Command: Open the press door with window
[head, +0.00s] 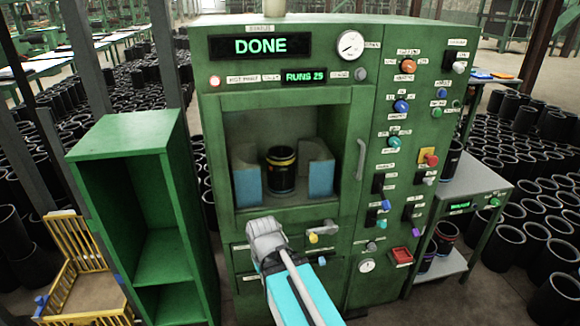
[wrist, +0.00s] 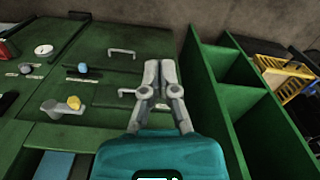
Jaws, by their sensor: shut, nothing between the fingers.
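The press door (head: 352,115) is a green frame around a large window on the front of the green press, and it looks closed. Its pale upright handle (head: 361,160) is at the right side of the window. Through the window I see a black sleeve (head: 281,172) with a yellow and red band, between two blue blocks. My gripper (head: 266,232) is below the window, left of the door handle and apart from it. In the wrist view my gripper (wrist: 158,68) has its two grey fingers together and empty, over the lower panel with drawer handles.
Below the door are a lever with a yellow knob (head: 313,238) and drawer handles (wrist: 122,53). A green open shelf (head: 125,143) stands close on the left. Knobs and buttons cover the right panel; a grey side table (head: 468,185) stands beyond. The display reads DONE.

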